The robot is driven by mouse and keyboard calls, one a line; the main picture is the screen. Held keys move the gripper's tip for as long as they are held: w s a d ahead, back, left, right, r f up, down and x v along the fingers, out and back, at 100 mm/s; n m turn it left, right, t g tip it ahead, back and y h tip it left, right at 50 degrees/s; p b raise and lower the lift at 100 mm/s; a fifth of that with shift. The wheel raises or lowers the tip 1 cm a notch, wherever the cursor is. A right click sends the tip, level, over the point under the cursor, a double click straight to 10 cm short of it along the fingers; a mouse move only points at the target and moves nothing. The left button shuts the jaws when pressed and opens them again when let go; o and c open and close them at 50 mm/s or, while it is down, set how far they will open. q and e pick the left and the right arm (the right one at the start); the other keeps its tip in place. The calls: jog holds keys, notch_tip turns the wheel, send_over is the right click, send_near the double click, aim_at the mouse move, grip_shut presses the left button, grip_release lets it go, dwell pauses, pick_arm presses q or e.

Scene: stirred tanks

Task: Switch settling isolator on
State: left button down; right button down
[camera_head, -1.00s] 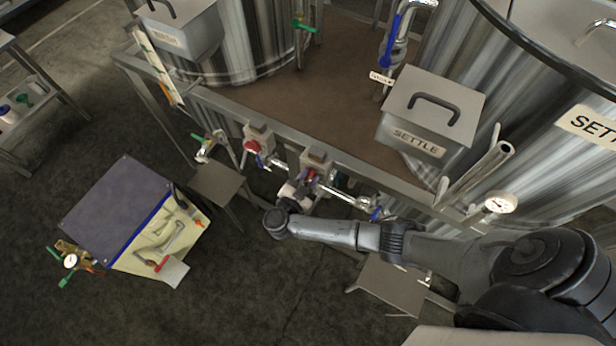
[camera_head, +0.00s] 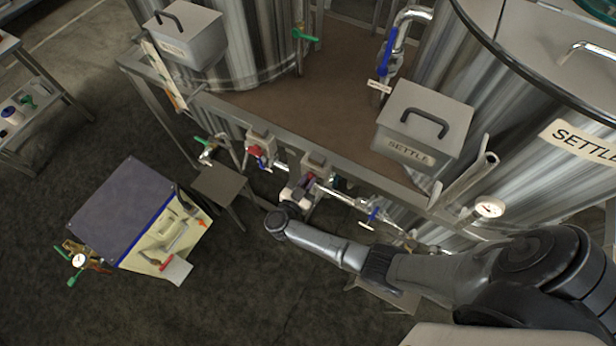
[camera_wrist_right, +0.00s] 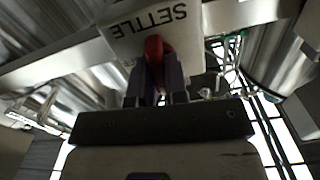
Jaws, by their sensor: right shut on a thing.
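The settling isolator is a small grey box (camera_head: 316,162) on the front rail of the tank frame, with a red handle (camera_head: 309,179). In the right wrist view its pale face (camera_wrist_right: 193,22) reads SETTLE, upside down, and the red handle (camera_wrist_right: 154,48) stands out from it. My right gripper (camera_head: 304,186) is at the front of this box. In the wrist view the dark fingers (camera_wrist_right: 156,78) are shut on the red handle, one on each side. The handle's exact on or off setting cannot be told. My left gripper is not in view.
A similar isolator box (camera_head: 260,138) with a red handle is on the rail to the left. Pipework with a blue-handled valve (camera_head: 373,214) runs to the right. A large SETTLE box (camera_head: 424,125) stands above. A cream unit (camera_head: 160,235) is on the floor at left.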

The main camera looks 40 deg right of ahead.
aim_at(308, 182)
jog(key=shift+r+n+p, duration=0.15)
jog(key=shift+n+p, duration=0.15)
jog(key=shift+n, duration=0.4)
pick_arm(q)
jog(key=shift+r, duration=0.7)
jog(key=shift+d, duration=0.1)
pick_arm(e)
jog(key=c, duration=1.1)
grip_release()
jog(key=shift+c, duration=0.2)
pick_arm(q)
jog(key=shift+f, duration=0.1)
pick_arm(e)
jog(key=shift+a, duration=0.1)
jog(key=v, duration=0.2)
jog(key=b+v, duration=0.1)
jog(key=v, duration=0.2)
jog(key=shift+s+a+f, duration=0.15)
jog(key=shift+a+f, duration=0.05)
jog(key=shift+a, duration=0.1)
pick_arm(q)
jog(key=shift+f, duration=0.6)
pick_arm(e)
jog(key=shift+v, duration=0.85)
